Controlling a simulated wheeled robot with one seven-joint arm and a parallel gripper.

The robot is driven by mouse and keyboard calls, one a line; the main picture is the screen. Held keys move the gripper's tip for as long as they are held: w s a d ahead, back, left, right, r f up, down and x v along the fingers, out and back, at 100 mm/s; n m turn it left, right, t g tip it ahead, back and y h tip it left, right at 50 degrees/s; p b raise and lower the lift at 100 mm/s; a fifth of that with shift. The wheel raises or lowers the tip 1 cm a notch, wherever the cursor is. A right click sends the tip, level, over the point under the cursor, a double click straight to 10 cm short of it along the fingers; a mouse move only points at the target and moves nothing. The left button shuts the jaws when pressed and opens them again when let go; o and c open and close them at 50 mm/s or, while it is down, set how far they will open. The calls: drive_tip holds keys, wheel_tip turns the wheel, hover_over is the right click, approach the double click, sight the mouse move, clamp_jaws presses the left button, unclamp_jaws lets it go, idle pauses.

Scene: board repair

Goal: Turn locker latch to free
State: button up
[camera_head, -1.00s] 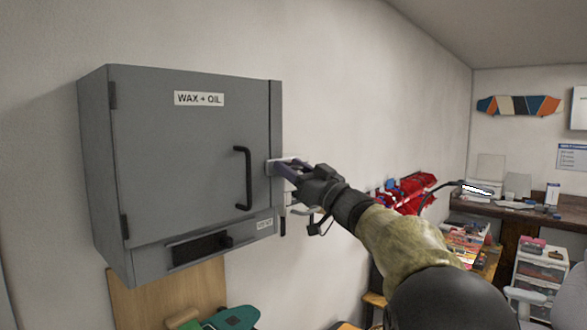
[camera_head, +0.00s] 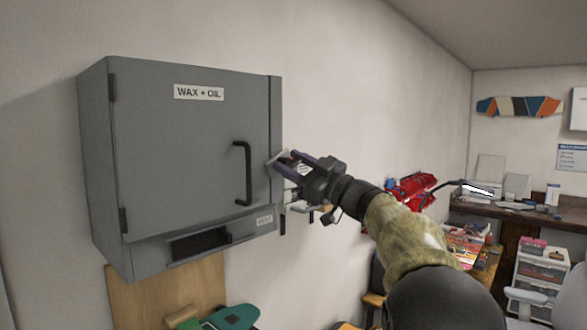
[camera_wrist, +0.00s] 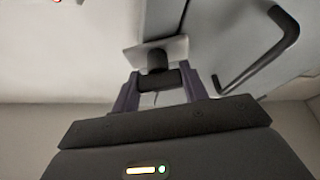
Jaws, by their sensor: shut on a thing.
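The grey wall locker (camera_head: 180,140) hangs on the left of the head view with its door closed. A light latch plate (camera_head: 277,157) sits at the door's right edge, now tilted. In the wrist view the plate (camera_wrist: 130,58) carries a dark post and a short black latch bar (camera_wrist: 158,79). My gripper (camera_head: 290,163) comes in from the right. In the wrist view its purple fingers (camera_wrist: 162,84) stand on either side of the bar and are shut on it. The exact contact is small and partly hidden in the head view.
A black door handle (camera_head: 242,173) stands out just left of the latch and also shows in the wrist view (camera_wrist: 262,52). A slot (camera_head: 200,243) lies below the door. A workbench (camera_head: 500,212) and drawers (camera_head: 540,270) stand far right.

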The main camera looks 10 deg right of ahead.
drive_tip(key=n+g+y, duration=0.1)
drive_tip(key=n+g, duration=0.1)
drive_tip(key=n, duration=0.3)
drive_tip(key=n+g, duration=0.2)
drive_tip(key=n, duration=0.2)
drive_tip(key=shift+n, duration=0.3)
drive_tip(key=n+g, duration=0.1)
drive_tip(key=n, duration=0.2)
drive_tip(key=n+g+h, duration=0.1)
drive_tip(key=n, duration=0.2)
drive_tip(key=shift+f+p, duration=0.1)
drive_tip(key=shift+p, duration=0.25)
drive_tip(key=o, duration=1)
drive_tip(key=shift+d, duration=0.1)
